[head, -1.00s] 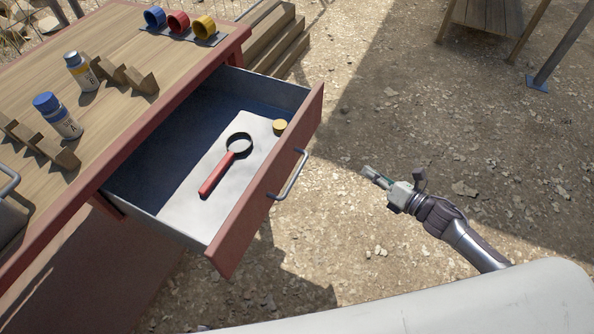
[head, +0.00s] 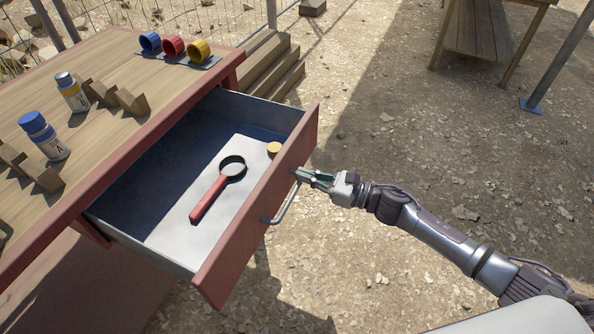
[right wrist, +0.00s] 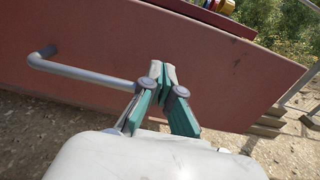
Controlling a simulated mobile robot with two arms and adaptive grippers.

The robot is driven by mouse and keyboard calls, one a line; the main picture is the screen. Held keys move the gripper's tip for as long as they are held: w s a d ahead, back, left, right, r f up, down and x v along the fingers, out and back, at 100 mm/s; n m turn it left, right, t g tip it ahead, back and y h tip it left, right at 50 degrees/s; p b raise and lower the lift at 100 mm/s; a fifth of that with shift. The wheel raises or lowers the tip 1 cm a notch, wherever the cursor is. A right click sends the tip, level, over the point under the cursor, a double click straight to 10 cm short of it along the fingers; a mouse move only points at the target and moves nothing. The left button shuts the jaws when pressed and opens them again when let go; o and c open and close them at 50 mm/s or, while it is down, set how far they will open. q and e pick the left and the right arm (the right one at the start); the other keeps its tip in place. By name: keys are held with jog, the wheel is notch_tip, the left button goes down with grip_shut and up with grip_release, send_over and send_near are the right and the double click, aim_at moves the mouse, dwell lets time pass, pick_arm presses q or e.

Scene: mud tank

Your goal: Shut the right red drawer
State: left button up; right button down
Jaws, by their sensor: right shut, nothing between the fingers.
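The red drawer (head: 262,215) stands pulled out of the red table with a wooden top (head: 120,120). Its metal bar handle (head: 283,207) is on the front face. Inside lie a white sheet, a magnifying glass with a red handle (head: 212,193) and a small yellow round thing (head: 274,149). My right gripper (head: 301,175) is shut and empty, at the drawer front by the far end of the handle. In the right wrist view the fingertips (right wrist: 163,68) are before the red front, beside the handle (right wrist: 85,73); whether they touch it I cannot tell. My left gripper is not in view.
Wooden steps (head: 275,70) are behind the drawer. Gravel ground right of the drawer is open.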

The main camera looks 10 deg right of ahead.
jog(key=shift+x, duration=1.05)
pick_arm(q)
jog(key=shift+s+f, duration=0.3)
pick_arm(e)
jog(key=shift+w+a, duration=0.15)
jog(key=shift+a, duration=0.05)
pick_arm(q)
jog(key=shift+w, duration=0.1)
